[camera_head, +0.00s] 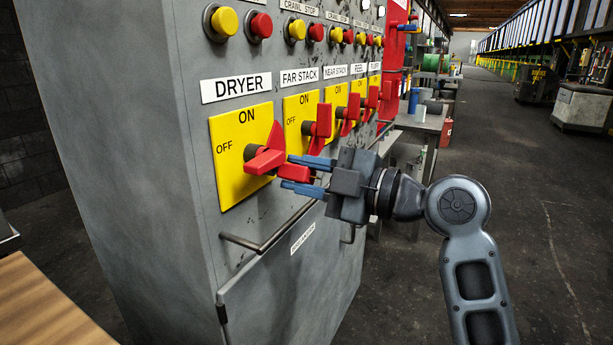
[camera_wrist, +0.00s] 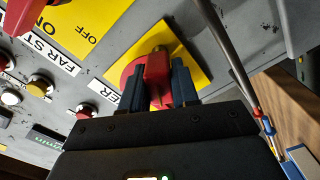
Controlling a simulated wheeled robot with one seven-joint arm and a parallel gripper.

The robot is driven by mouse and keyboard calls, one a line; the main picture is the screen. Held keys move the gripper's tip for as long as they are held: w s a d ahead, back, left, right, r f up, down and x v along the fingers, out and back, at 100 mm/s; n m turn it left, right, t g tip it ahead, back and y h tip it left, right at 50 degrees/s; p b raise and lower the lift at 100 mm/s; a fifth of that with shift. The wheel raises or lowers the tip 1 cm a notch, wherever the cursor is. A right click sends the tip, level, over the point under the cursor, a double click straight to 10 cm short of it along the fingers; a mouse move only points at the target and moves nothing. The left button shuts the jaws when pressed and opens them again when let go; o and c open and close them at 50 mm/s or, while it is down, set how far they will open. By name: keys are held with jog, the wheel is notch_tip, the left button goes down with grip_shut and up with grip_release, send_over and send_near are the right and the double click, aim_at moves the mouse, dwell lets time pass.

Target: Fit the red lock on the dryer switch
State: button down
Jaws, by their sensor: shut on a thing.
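The dryer switch is a red rotary handle (camera_head: 264,160) on a yellow plate (camera_head: 232,190) under the DRYER label. Its handle lies roughly level, towards OFF. My gripper (camera_head: 293,173) is right in front of it, its blue fingers shut on a red piece, seemingly the red lock (camera_head: 296,174). In the wrist view, the red piece (camera_wrist: 158,72) sits between the fingers, before the red dial (camera_wrist: 128,76) and yellow plate (camera_wrist: 193,62). The lock lies close against the handle; I cannot tell whether it is fitted on it. The fingers hide part of the lock.
The FAR STACK switch (camera_head: 321,122) and similar red switches stand close to the right, handles upright. A metal rail (camera_head: 270,236) sticks out below the dryer plate. A wooden top (camera_head: 45,305) is at lower left. Open floor lies right of the cabinet.

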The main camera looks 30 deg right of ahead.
aim_at(311, 178)
jog(key=shift+w+a, duration=0.15)
jog(key=shift+w, duration=0.1)
jog(key=c, duration=0.8)
grip_release()
jog(key=shift+o, duration=0.5)
jog(key=shift+o, duration=1.3)
jog(key=b+v, duration=0.2)
jog(key=v, duration=0.5)
jog(key=shift+b, duration=0.3)
jog(key=shift+f, duration=0.1)
